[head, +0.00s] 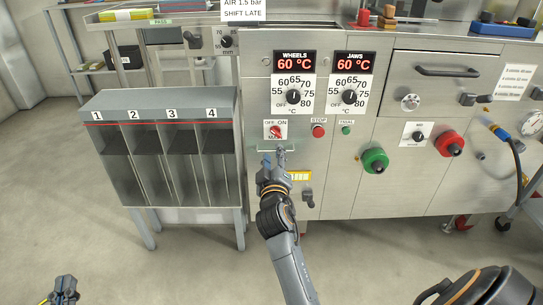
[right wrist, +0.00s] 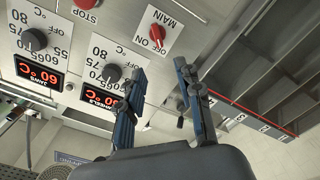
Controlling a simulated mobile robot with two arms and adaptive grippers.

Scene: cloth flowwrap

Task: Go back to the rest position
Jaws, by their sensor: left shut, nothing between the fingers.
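My right gripper (head: 275,157) is in front of the machine's panel, just below the red MAIN switch (head: 275,132) in the head view. In the right wrist view its two blue fingers (right wrist: 160,68) are apart with nothing between them. The MAIN switch (right wrist: 157,33) shows beyond the fingertips there, and I see no contact with it. I cannot clearly tell which mark its knob points to. My left gripper (head: 64,288) is low at the bottom left of the head view, shut and empty, over the floor.
The WHEELS display (head: 295,62) and JAWS display (head: 354,62) are lit at 60 °C above their dials. A red STOP button (head: 318,131) is beside the switch. A numbered rack (head: 160,104) stands left of my right arm. Open floor (head: 150,275) lies in front.

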